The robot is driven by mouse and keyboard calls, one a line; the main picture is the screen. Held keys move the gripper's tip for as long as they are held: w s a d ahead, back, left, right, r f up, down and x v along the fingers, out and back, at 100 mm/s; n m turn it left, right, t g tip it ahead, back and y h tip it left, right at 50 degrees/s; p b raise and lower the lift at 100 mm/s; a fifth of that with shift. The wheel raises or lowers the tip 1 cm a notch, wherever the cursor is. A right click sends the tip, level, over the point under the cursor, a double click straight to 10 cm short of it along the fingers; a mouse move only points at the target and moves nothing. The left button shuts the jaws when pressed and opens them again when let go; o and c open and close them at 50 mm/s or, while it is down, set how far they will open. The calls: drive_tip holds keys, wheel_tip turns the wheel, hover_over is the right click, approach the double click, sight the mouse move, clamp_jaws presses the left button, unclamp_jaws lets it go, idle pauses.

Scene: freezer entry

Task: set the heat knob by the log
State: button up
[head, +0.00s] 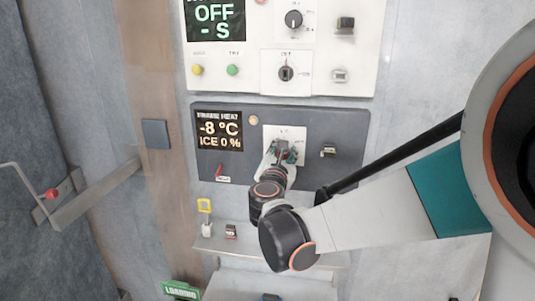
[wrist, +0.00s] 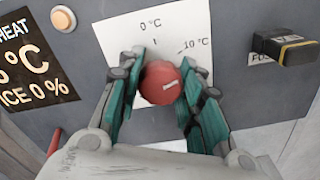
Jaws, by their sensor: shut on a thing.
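The heat knob (wrist: 161,84) is a red round knob with a white mark, on a white dial plate (wrist: 183,28) marked 0 °C at the top and -10 °C at the upper right. The white mark lies nearly level, tilted slightly up to the right. My gripper (wrist: 158,92) is shut on the knob, with one teal finger on each side. In the head view my gripper (head: 281,153) hides most of the knob on the dark grey panel (head: 355,125). The heat display (head: 219,130) reads -8 °C and ICE 0 %. I cannot make out a log.
A white panel (head: 360,70) with knobs and an OFF display (head: 214,20) is above. A black and yellow switch (wrist: 284,49) is right of the dial. A round button (wrist: 63,18) is upper left. A shelf (head: 325,258) with small items is below.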

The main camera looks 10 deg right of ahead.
drive_tip(key=shift+f, duration=0.1)
idle(0.3)
drive_tip(key=o, duration=1.1)
wheel_tip(320, 180, up, 10)
drive_tip(key=shift+s+r, duration=0.1)
